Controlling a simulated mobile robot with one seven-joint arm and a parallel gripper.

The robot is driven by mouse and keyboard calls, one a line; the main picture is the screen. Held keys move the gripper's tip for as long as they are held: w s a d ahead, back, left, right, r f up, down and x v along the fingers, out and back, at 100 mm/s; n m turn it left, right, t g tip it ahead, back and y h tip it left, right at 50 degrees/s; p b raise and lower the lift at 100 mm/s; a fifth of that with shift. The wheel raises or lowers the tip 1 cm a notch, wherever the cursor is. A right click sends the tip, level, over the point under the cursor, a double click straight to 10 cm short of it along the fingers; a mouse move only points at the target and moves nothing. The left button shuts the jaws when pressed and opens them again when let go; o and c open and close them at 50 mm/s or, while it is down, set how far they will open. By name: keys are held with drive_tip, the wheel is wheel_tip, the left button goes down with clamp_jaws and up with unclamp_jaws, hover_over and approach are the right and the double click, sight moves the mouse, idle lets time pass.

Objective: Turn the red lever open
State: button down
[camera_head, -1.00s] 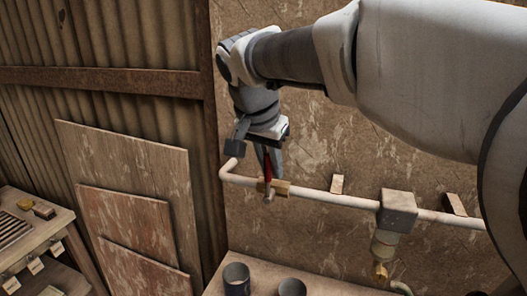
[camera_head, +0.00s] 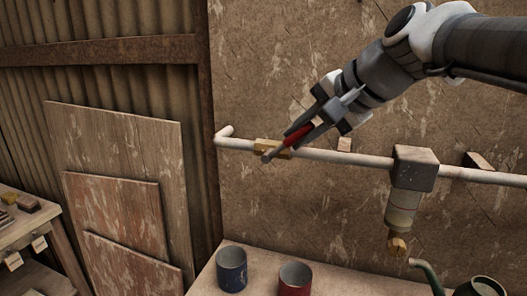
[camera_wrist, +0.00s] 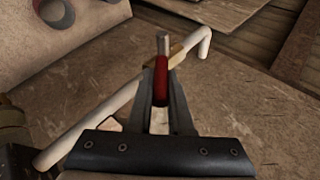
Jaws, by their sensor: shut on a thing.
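The red lever (camera_head: 290,140) slants up and right from the brass valve (camera_head: 268,147) on the white pipe (camera_head: 345,158). My gripper (camera_head: 302,132) is shut on the red lever, with a finger on either side of its red grip. In the wrist view, the red grip (camera_wrist: 161,78) lies between my gripper's two fingers (camera_wrist: 161,92), and its bare metal end points away from me. The brass valve (camera_wrist: 176,58) is partly hidden there behind the lever and a finger.
A grey box (camera_head: 415,168) sits on the pipe, with a brass nozzle (camera_head: 397,244) below. A blue cup (camera_head: 231,269) and a red cup (camera_head: 295,278) stand on the bench (camera_head: 208,284). A green can (camera_head: 480,286) is at lower right. Boards (camera_head: 110,150) lean at left.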

drive_tip(key=f+y+b, duration=0.1)
drive_tip(key=b, duration=0.2)
drive_tip(key=d+f+t+y+b, duration=0.1)
drive_tip(key=b, duration=0.2)
drive_tip(key=f+m+t+y+b, duration=0.1)
drive_tip(key=b, duration=0.1)
drive_tip(key=shift+s+d+f+y+b, duration=0.2)
drive_tip(key=shift+s+f+y+b, duration=0.1)
drive_tip(key=shift+b, duration=0.1)
drive_tip(key=b, duration=0.2)
drive_tip(key=t+y+b, duration=0.1)
drive_tip(key=shift+d+f+m+y+b, duration=0.15)
drive_tip(key=shift+f+m+y+b, duration=0.15)
drive_tip(key=shift+f+b, duration=0.1)
drive_tip(key=shift+b, duration=0.3)
drive_tip(key=shift+y+b, duration=0.3)
drive_tip(key=shift+b, duration=0.05)
drive_tip(key=shift+r, duration=0.1)
drive_tip(key=c, duration=0.8)
unclamp_jaws()
drive_tip(key=shift+c, duration=0.2)
drive_tip(key=shift+p+v, duration=2)
drive_tip(key=shift+v, duration=6.7)
